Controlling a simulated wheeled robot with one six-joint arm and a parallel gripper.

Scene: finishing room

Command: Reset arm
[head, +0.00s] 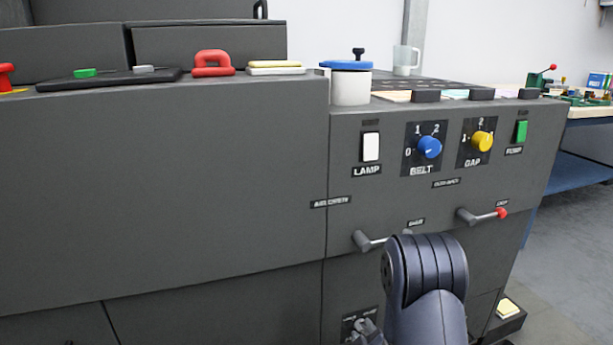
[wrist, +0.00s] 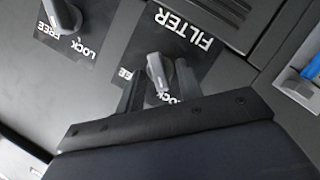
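In the wrist view, my gripper (wrist: 159,88) has its two dark fingers on either side of a grey latch knob (wrist: 158,70). The fingers look apart, with gaps between them and the knob. The knob sits on a dark plate marked FILTER (wrist: 185,28), with FREE and LOCK labels. The LOCK label is partly hidden, and I cannot tell which one the knob points to. In the head view, my bent forearm hides most of the low latch panel (head: 350,322); my fingers are not clear there.
A second latch knob (wrist: 63,15) is close by, upper left in the wrist view. Two levers (head: 482,215) stick out of the machine front (head: 270,230) near my arm. A blue-lidded pot (head: 349,88) stands on top. Open floor (head: 572,255) lies at the right.

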